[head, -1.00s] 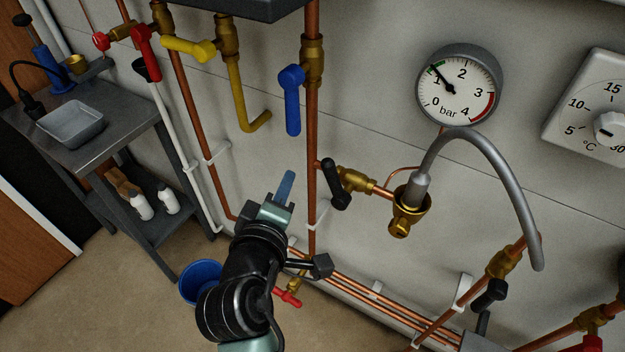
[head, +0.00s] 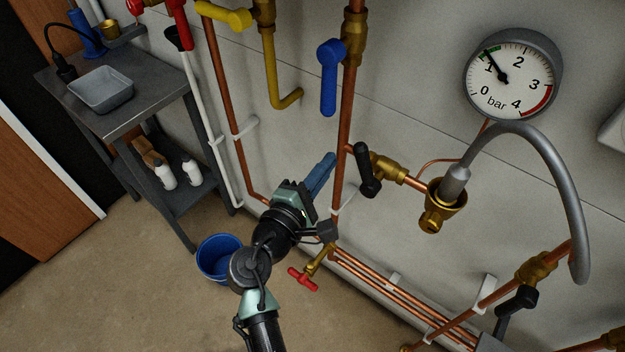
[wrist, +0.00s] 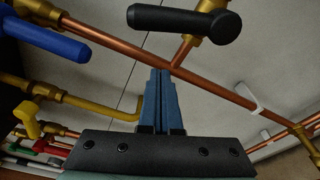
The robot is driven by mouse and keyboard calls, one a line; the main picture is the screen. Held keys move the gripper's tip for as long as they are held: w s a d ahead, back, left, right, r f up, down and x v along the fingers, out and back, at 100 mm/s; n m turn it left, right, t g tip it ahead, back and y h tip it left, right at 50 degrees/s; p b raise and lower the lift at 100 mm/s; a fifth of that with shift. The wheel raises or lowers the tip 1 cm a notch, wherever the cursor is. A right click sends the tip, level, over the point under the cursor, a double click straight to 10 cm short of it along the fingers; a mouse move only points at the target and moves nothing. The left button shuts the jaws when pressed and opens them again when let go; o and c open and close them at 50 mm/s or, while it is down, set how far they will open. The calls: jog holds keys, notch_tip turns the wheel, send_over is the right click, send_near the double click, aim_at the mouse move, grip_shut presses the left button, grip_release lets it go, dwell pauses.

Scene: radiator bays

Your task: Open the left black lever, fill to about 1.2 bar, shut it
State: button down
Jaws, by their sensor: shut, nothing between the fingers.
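The left black lever (head: 367,172) hangs down from its brass valve, across the copper branch pipe to the hose. It also shows at the top of the wrist view (wrist: 185,22). The pressure gauge (head: 512,75) has its needle a little past 1 bar, within the green mark. My gripper (head: 327,160) is shut and empty, left of the lever and apart from it. Its blue fingers (wrist: 160,75) point up below the lever in the wrist view. The grey hose (head: 545,145) runs from a brass cup fitting to a lower valve with another black lever (head: 517,300).
A blue lever (head: 328,78) sits on the vertical copper pipe (head: 343,125) above my gripper. Yellow (head: 224,15) and red levers are farther left. A red-handled tap (head: 302,279) and a blue bucket (head: 219,258) are below. A grey bench (head: 130,115) stands at left.

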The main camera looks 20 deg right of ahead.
aim_at(361, 165)
jog(key=s+d+p, duration=0.1)
jog(key=s+d+r+p, duration=0.1)
jog(key=d, duration=0.1)
jog(key=shift+r, duration=0.15)
dwell(0.4)
jog(key=m+b, duration=0.1)
jog(key=s+m+b, duration=0.1)
jog(key=b, duration=0.1)
jog(key=d+m+b, duration=0.1)
jog(key=m, duration=0.1)
jog(key=shift+s+d+r+t+b, duration=0.1)
jog(key=shift+s+r+t+b, duration=0.2)
jog(key=shift+r+b, duration=0.1)
jog(key=shift+s+d+r+m, duration=0.1)
jog(key=shift+r+m, duration=0.15)
jog(key=shift+m, duration=0.05)
